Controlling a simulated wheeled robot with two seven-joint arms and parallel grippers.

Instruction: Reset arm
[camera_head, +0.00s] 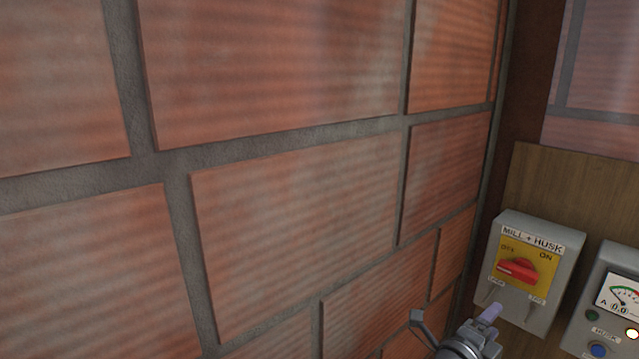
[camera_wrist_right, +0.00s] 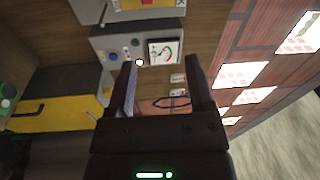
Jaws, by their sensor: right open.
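My right gripper (camera_head: 455,318) is at the bottom edge of the head view, in front of the brick wall and just left of and below the grey MILL + HUSK switch box (camera_head: 567,252). In the right wrist view my right gripper (camera_wrist_right: 163,78) has its two dark fingers spread apart with nothing held between them. Beyond the fingers is a grey meter box (camera_wrist_right: 112,45). I cannot tell from these views how far the fingers are from the panel. My left gripper is not in view.
A brick wall (camera_head: 295,215) fills most of the head view. The switch box carries a red rotary knob (camera_head: 517,271) on a yellow plate. A meter box (camera_head: 607,318) stands right of it on a wooden board. A yellow box (camera_wrist_right: 60,112) is at left in the wrist view.

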